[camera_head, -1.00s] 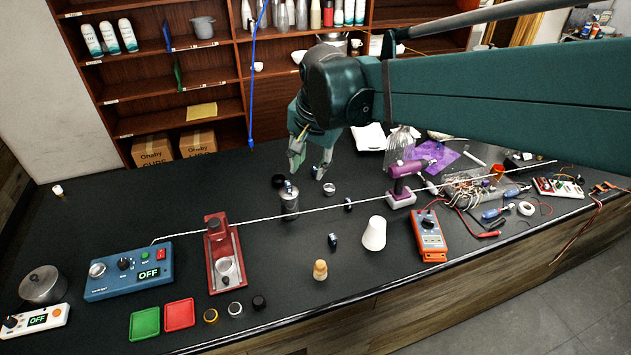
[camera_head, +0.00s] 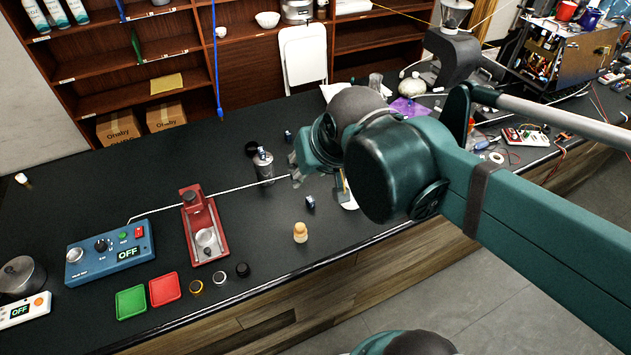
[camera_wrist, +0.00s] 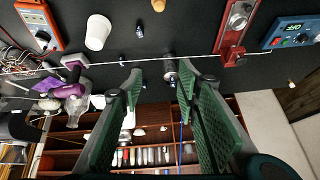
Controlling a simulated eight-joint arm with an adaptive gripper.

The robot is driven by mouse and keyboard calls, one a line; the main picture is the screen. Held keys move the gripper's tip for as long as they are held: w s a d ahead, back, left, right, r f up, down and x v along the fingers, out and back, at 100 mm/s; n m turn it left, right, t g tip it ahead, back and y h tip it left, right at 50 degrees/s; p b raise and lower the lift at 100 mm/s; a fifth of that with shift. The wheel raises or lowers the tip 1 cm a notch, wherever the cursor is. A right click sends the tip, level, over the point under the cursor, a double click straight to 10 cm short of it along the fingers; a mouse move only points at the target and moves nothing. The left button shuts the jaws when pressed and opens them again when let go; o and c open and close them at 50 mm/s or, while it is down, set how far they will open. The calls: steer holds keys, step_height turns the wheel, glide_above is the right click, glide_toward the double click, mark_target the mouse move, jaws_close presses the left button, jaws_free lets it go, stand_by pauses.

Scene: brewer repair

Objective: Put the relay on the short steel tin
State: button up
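Small dark blue parts lie on the black bench, one in front of the tins (camera_head: 310,202) and one behind them (camera_head: 288,136). I cannot tell which is the relay. In the wrist view, two such parts show, one near the white cup (camera_wrist: 139,31) and one by the left finger (camera_wrist: 122,60). A steel canister (camera_head: 264,165) stands left of my gripper (camera_head: 296,170); it also shows beyond the right finger in the wrist view (camera_wrist: 170,68). The short steel tin is hidden behind my gripper in the head view. My gripper's fingers are spread, with nothing held between them.
A white cord crosses the bench near my gripper. A wooden peg (camera_head: 300,232), a red stand (camera_head: 205,230) and a blue OFF box (camera_head: 110,252) stand nearby. A white cup (camera_wrist: 98,32) and purple drill (camera_wrist: 72,82) show in the wrist view.

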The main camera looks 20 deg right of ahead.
steer(key=shift+s+d+f+n+t, duration=0.15)
steer(key=shift+s+f+n, duration=0.15)
steer(key=shift+s, duration=0.15)
steer(key=shift+s+a+f+n+t, duration=0.1)
steer(key=shift+s+f+n, duration=0.15)
steer(key=shift+s, duration=0.25)
steer(key=shift+s+d+f+n+t, duration=0.1)
steer(key=shift+s+f+n+t, duration=0.1)
steer(key=shift+s+n, duration=0.2)
steer(key=shift+f, duration=0.1)
